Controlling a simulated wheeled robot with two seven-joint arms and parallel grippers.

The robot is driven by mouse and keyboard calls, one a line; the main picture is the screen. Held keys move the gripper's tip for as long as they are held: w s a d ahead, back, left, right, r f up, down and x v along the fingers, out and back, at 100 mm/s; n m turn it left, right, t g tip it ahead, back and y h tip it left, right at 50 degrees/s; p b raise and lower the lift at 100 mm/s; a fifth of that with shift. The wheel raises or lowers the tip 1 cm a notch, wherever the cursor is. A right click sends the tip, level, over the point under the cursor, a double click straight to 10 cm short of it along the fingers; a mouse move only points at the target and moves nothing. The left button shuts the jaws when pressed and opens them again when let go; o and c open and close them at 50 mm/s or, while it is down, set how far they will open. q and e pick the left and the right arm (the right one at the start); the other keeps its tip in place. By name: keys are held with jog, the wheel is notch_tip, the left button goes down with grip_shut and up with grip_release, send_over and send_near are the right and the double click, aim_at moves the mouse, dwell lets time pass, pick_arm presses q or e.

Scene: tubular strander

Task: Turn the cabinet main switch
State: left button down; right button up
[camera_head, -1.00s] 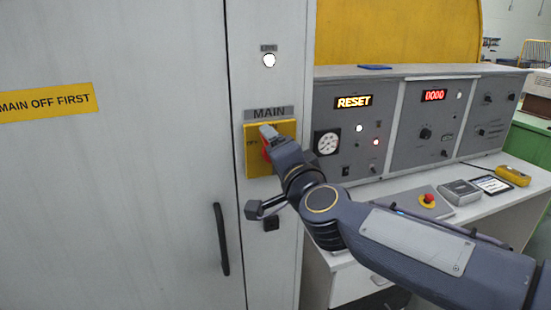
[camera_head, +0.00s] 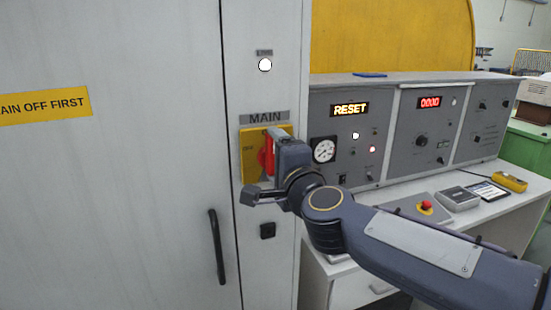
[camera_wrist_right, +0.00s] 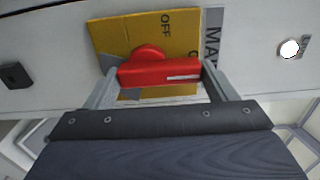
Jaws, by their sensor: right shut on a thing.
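The main switch is a red rotary handle (camera_head: 268,156) on a yellow plate (camera_head: 250,137), under the MAIN label on the grey cabinet. In the right wrist view the red handle (camera_wrist_right: 160,72) lies between the two fingers of my right gripper (camera_wrist_right: 160,82), which is shut on it. The plate (camera_wrist_right: 180,42) behind it reads OFF. In the head view the handle stands about upright, and my right gripper (camera_head: 275,150) covers part of it and of the plate. My left gripper is not in view.
A white lamp (camera_head: 265,65) is lit above the switch. A black door handle (camera_head: 217,246) is at lower left. A control desk (camera_head: 470,200) with a red stop button (camera_head: 426,206) and a RESET display (camera_head: 350,108) stands to the right, under my right arm.

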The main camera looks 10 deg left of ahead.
jog(key=o, duration=1)
jog(key=v, duration=0.7)
jog(key=shift+s+d+b, duration=0.25)
jog(key=shift+s+b, duration=0.1)
